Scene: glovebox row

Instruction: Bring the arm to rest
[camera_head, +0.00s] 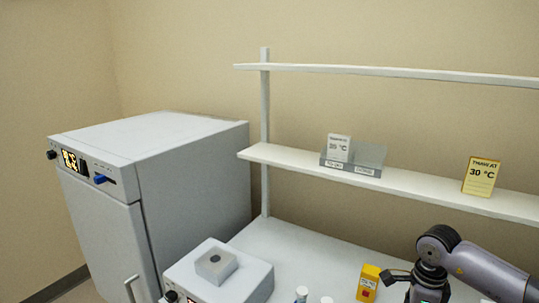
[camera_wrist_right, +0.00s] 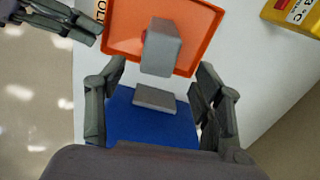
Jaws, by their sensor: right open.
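My right arm (camera_head: 470,263) comes in from the right edge of the head view, bent over the bench; its gripper is mostly cut off at the bottom edge. In the right wrist view my right gripper (camera_wrist_right: 162,68) is open, its fingers spread apart. A grey block (camera_wrist_right: 161,47) and a smaller grey piece (camera_wrist_right: 155,98) show between the fingers; I cannot tell whether either touches them. Part of another gripper, apparently my left (camera_wrist_right: 62,18), shows at the top left of the wrist view; its jaw state is unclear.
An orange tray (camera_wrist_right: 118,40) and a blue surface (camera_wrist_right: 140,125) lie below the right gripper. A yellow box (camera_head: 368,283) stands beside the arm. A shelf (camera_head: 405,183) holds cards. A grey cabinet (camera_head: 200,170) and a white device (camera_head: 250,280) stand left.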

